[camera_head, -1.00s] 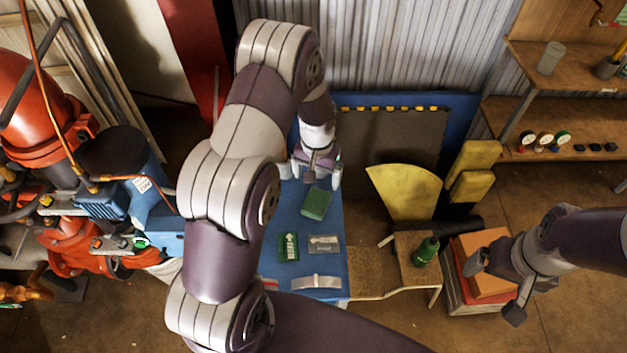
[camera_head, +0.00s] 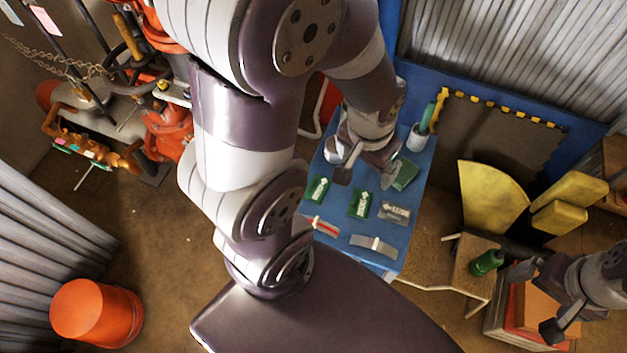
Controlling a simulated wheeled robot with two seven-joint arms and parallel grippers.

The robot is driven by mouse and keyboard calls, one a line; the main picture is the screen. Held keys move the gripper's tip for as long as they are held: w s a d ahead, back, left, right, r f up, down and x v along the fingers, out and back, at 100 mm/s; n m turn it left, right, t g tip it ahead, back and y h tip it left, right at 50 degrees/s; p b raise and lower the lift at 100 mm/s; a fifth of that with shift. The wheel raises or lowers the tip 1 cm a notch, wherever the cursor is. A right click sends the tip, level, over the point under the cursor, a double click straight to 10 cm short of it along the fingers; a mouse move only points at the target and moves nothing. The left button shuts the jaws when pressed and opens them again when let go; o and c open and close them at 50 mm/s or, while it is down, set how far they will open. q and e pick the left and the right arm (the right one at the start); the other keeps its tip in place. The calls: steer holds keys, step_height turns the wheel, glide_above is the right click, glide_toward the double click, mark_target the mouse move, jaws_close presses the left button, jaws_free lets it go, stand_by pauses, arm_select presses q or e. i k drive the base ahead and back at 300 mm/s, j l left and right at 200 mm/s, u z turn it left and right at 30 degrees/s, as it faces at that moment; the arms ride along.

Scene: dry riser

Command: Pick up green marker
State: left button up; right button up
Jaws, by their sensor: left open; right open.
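A green upright stick (camera_head: 428,116), which looks like the green marker, stands in a light cup (camera_head: 417,138) at the far right edge of the blue table (camera_head: 405,237). My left gripper (camera_head: 362,174) is over the blue table, left of and nearer than the cup, its fingers apart and pointing down. I see nothing held between them. A green block (camera_head: 405,173) lies on the table just right of its fingers. My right gripper (camera_head: 536,299) is open and empty at the lower right, near the orange-topped box.
Green cards (camera_head: 360,203), a grey card (camera_head: 394,212) and a light strip (camera_head: 373,245) lie on the table. A green bottle (camera_head: 486,263) stands on the wooden seat (camera_head: 450,262). The orange bucket (camera_head: 95,313) is on the floor at left.

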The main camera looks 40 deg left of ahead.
mark_target(319, 187)
steer(key=k+u, duration=0.1)
steer(key=u, duration=0.3)
steer(key=k+j+u, duration=0.1)
steer(key=u, duration=0.25)
steer(key=j+u, duration=0.15)
steer(key=u, duration=0.25)
steer(key=i+j+z, duration=0.15)
steer(key=j, duration=0.2)
steer(key=j+z, duration=0.15)
steer(key=j, duration=0.2)
steer(key=z, duration=1.25)
